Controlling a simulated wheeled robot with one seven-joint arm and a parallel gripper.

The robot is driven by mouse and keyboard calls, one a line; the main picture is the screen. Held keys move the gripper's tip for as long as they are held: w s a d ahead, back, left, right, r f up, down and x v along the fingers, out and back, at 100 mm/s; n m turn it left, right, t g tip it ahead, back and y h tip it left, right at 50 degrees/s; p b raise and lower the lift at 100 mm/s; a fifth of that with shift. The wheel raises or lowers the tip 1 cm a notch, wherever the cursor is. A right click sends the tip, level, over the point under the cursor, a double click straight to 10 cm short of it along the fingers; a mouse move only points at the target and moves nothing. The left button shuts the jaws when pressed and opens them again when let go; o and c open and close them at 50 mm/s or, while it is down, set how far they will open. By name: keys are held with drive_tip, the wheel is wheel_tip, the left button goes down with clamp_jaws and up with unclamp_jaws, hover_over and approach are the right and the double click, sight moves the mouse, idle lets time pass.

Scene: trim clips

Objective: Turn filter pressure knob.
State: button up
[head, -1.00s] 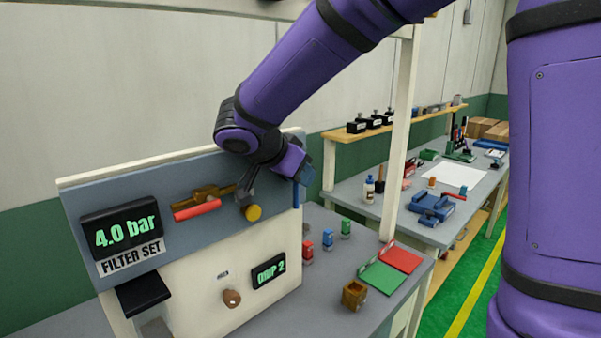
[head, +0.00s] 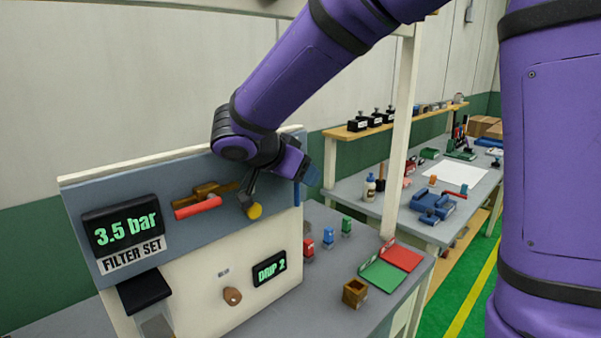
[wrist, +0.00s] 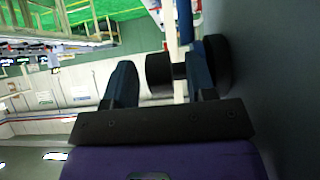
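The filter pressure knob (head: 254,211) has a yellow face and sits on the blue-grey panel, right of the red-handled valve (head: 198,207). The pressure display (head: 123,224) reads 3.5 bar above a FILTER SET label. My gripper (head: 250,190) is at the knob, coming from the upper right. In the wrist view, its fingers (wrist: 160,75) are spread apart, with a dark round part (wrist: 159,72), apparently the knob, between them. A narrow gap shows beside the left finger; contact at the right finger is hard to tell.
Below are a DRIP 2 display (head: 269,268) and a brown knob (head: 232,296). Small red, blue and green blocks (head: 328,237), green and red trays (head: 383,275) and a brown box (head: 354,292) stand on the bench right of the panel. A white post (head: 399,140) rises behind.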

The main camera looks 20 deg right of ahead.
drive_tip(key=shift+r, duration=0.1)
drive_tip(key=shift+r, duration=0.3)
drive_tip(key=r, duration=0.1)
drive_tip(key=s+r, duration=0.1)
drive_tip(key=r, duration=0.1)
drive_tip(key=s+r, duration=0.1)
drive_tip(key=s, duration=1.4)
drive_tip(key=shift+d, duration=0.15)
drive_tip(key=shift+d, duration=0.1)
